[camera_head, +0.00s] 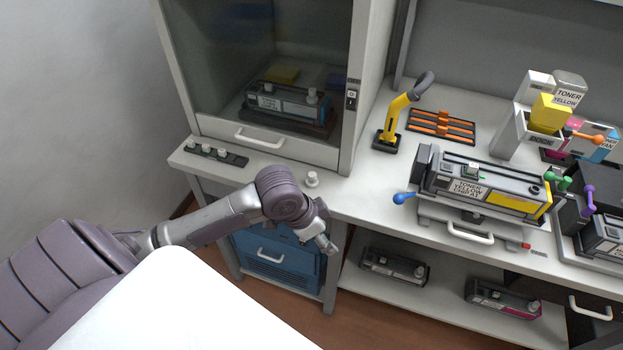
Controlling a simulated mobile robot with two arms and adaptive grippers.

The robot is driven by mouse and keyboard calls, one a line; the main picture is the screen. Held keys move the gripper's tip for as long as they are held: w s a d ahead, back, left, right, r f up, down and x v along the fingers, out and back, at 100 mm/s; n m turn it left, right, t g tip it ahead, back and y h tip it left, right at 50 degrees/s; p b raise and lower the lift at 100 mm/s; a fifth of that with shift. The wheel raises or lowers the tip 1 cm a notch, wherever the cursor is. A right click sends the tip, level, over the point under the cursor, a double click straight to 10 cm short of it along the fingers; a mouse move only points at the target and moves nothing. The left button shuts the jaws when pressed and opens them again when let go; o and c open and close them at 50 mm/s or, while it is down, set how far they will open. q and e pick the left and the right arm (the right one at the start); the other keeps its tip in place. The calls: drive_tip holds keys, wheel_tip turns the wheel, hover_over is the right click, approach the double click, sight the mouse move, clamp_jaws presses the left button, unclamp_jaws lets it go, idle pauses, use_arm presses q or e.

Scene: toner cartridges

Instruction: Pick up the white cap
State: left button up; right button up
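A small white cap (312,179) stands alone on the white counter, just in front of the glass-fronted cabinet. Several similar white caps (207,149) sit in a row on a dark strip at the counter's left end. My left gripper (327,246) hangs beyond the counter's front edge, below the lone cap in the picture and apart from it. Its fingers are small and seen at an angle, so I cannot tell whether they are open. My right gripper is not in view.
A cartridge labelled toner yellow (480,190) rests on a stand to the right, with a blue-knobbed lever (402,198) at its left. A yellow-handled tool (396,120) stands behind. The cabinet (265,137) is closed. The counter around the lone cap is clear.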

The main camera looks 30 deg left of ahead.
sight(312, 175)
use_arm(q)
drive_tip(key=w+a+r, duration=0.3)
drive_tip(key=a+r, duration=0.4)
drive_tip(key=r, duration=0.1)
drive_tip(key=w+a+r, duration=0.3)
drive_tip(key=a+r, duration=0.3)
drive_tip(key=r, duration=0.1)
drive_tip(key=shift+n, duration=0.4)
drive_tip(key=x, duration=0.7)
drive_tip(key=shift+w+a+f, duration=0.1)
drive_tip(key=shift+f, duration=0.2)
drive_tip(key=shift+w+d+f+p, duration=0.2)
drive_tip(key=shift+w+f+p, duration=0.05)
drive_tip(key=shift+f+p, duration=0.2)
drive_tip(key=x, duration=0.4)
drive_tip(key=shift+w+f+p, duration=0.2)
drive_tip(key=shift+w+p, duration=0.05)
drive_tip(key=shift+p, duration=0.05)
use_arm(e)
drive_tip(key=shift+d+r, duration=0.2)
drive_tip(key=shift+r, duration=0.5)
use_arm(q)
drive_tip(key=shift+y, duration=0.3)
drive_tip(key=c, duration=0.8)
